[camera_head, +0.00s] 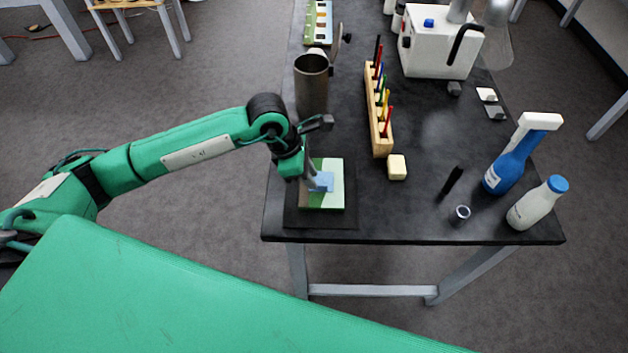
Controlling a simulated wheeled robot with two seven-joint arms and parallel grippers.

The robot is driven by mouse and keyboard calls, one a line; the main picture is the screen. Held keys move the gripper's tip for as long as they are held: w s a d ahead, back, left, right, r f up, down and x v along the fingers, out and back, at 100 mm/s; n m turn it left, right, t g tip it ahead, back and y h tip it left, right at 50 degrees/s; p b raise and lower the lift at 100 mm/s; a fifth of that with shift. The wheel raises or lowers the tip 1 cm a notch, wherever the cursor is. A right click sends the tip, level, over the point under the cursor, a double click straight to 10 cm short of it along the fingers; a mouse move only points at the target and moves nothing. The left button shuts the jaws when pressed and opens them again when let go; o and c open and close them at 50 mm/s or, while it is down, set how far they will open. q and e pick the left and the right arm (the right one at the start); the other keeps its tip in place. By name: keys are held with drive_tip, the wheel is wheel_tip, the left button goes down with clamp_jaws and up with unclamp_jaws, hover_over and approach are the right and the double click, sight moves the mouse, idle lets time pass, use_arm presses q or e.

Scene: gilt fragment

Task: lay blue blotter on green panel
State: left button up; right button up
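The green panel (336,198), pale green with a brownish left part, lies on a dark mat (348,221) at the front left corner of the black table. The small light-blue blotter (326,184) is over the middle of the panel; I cannot tell whether it rests on it or is held just above. My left gripper (312,183) points down over the panel at the blotter's left side. Its fingertips are small and partly hidden, so its opening is unclear. My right gripper is out of view.
A metal cup (311,85) stands behind the panel. A wooden rack (376,110) of coloured sticks and a cream block (396,167) are to its right. A blue bottle (511,172) and a white bottle (535,205) stand at the right.

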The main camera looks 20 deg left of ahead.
use_arm(q)
drive_tip(key=b+v, duration=0.1)
drive_tip(key=v, duration=0.8)
drive_tip(key=shift+s+f, duration=0.1)
drive_tip(key=shift+f, duration=0.05)
